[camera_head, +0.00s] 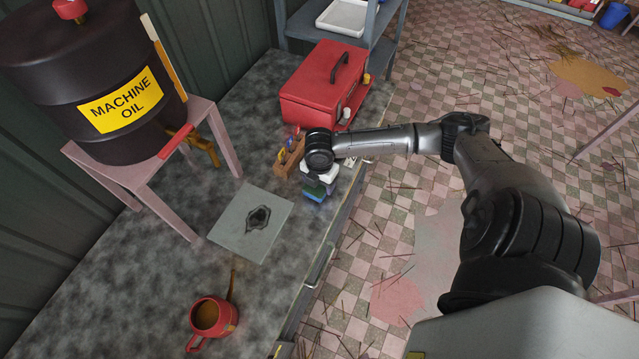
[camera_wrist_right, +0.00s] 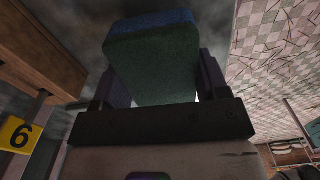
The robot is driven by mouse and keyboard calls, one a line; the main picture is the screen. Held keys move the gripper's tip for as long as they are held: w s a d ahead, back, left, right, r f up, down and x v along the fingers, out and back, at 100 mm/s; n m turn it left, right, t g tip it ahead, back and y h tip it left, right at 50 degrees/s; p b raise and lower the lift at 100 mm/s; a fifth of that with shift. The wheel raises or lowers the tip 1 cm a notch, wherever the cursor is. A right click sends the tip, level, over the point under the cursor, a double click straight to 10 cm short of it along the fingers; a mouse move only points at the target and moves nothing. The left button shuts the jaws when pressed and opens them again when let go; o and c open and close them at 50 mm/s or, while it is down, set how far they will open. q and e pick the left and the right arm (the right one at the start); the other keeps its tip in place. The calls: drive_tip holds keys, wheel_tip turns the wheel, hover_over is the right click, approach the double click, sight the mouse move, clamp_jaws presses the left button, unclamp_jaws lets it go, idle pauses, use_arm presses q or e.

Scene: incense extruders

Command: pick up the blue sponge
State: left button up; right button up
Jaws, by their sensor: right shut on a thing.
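The blue sponge (camera_head: 315,194) is in the head view at the right edge of the workbench, partly hidden under my right gripper. In the right wrist view the sponge (camera_wrist_right: 152,62) has a blue top and a greenish side, and it sits between the two fingers. My right gripper (camera_head: 319,186) points down and is shut on the sponge; it also shows in the right wrist view (camera_wrist_right: 160,85). I cannot tell whether the sponge touches the bench. My left gripper is not in view.
A small wooden holder (camera_head: 286,160) with coloured items stands just left of the gripper. A red toolbox (camera_head: 322,88) is behind it. A grey plate (camera_head: 232,222) with a dark stain and a red mug (camera_head: 212,316) lie on the bench. A black oil drum (camera_head: 75,70) stands on a pink stand.

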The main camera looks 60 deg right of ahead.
drive_tip(key=r, duration=0.2)
drive_tip(key=shift+s+d+r, duration=0.15)
drive_tip(key=shift+s+r, duration=0.15)
drive_tip(key=shift+r, duration=0.1)
drive_tip(key=s+d+r+p, duration=0.2)
drive_tip(key=s+r, duration=0.4)
drive_tip(key=s, duration=0.4)
drive_tip(key=shift+s+r+p, duration=0.2)
drive_tip(key=shift+s+p, duration=0.2)
drive_tip(key=shift+p, duration=0.45)
